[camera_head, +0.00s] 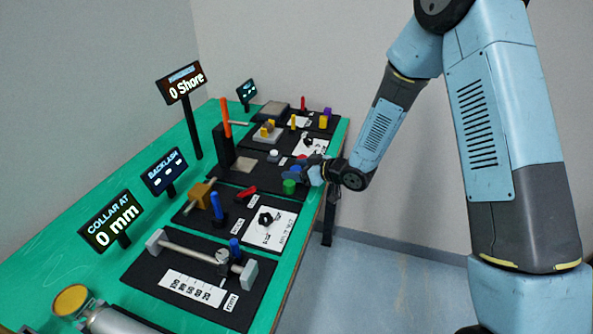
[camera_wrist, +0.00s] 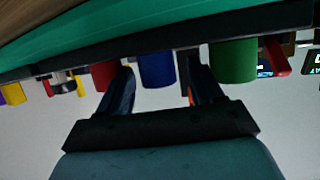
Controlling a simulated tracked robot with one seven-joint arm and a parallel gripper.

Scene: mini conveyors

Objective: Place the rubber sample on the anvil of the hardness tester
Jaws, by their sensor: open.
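Three coloured cylinders, likely rubber samples, stand in a row on a black board. In the wrist view, the blue cylinder (camera_wrist: 158,68) is between my open gripper's fingers (camera_wrist: 158,92). The red cylinder (camera_wrist: 103,76) is just outside the left finger and the green cylinder (camera_wrist: 233,60) outside the right one. In the head view, my gripper (camera_head: 303,173) is at the row, close to the green cylinder (camera_head: 289,187), and partly hides the others. The hardness tester (camera_head: 224,146) is a black column with an orange lever, left of my gripper. Its anvil is not clearly distinguishable.
The display (camera_head: 186,82) reads 0 Shore. Nearer are a board with a blue-handled part (camera_head: 217,206) and a rod with a collar (camera_head: 222,257). Other fixtures stand at the far end. The green bench's right edge borders open floor.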

